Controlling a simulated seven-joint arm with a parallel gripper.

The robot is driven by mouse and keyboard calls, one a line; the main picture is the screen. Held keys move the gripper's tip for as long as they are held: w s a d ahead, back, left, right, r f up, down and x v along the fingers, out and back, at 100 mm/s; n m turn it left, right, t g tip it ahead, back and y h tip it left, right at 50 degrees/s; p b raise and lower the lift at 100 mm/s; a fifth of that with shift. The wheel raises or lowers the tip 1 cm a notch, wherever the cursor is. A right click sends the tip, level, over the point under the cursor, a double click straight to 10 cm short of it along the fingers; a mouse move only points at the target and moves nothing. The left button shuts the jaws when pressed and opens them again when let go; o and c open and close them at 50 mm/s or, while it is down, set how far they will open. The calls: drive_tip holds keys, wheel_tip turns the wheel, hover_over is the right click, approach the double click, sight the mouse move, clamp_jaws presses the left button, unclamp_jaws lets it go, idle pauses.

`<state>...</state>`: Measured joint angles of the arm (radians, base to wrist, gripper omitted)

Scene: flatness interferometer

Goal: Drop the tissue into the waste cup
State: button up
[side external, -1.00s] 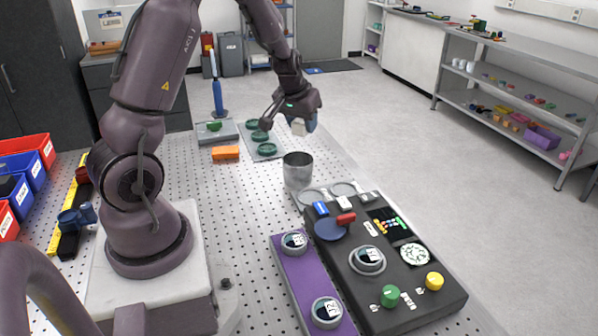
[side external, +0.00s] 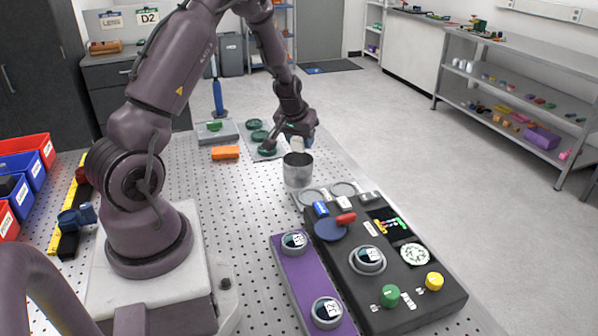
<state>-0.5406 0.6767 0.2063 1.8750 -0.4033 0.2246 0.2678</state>
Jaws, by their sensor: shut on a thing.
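I cannot tell whether the tissue's lower part is inside the cup.
The black instrument (side external: 385,285) with knobs and a small screen stands in front of the cup, with a purple tray (side external: 290,268) beside it. Green round pieces (side external: 257,136) lie behind the cup. An orange block (side external: 225,152) lies to the left.

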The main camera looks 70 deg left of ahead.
drive_tip(key=o, duration=1)
drive_tip(key=v, duration=1.3)
drive_tip(key=s+d+r+m+h, duration=0.1)
drive_tip(key=s+d+r+m, duration=0.2)
drive_tip(key=d, duration=0.6)
drive_tip(key=s+d+r+m+t+h, duration=0.1)
drive_tip(key=s+d+r+m, duration=0.2)
drive_tip(key=d, duration=0.6)
drive_tip(key=s+d+r+m+t+h, duration=0.1)
drive_tip(key=s+d+r+m, duration=0.2)
drive_tip(key=d, duration=0.6)
drive_tip(key=shift+s+r, duration=0.55)
drive_tip(key=shift+s, duration=0.15)
drive_tip(key=shift+s+r, duration=0.55)
drive_tip(key=shift+s, duration=0.2)
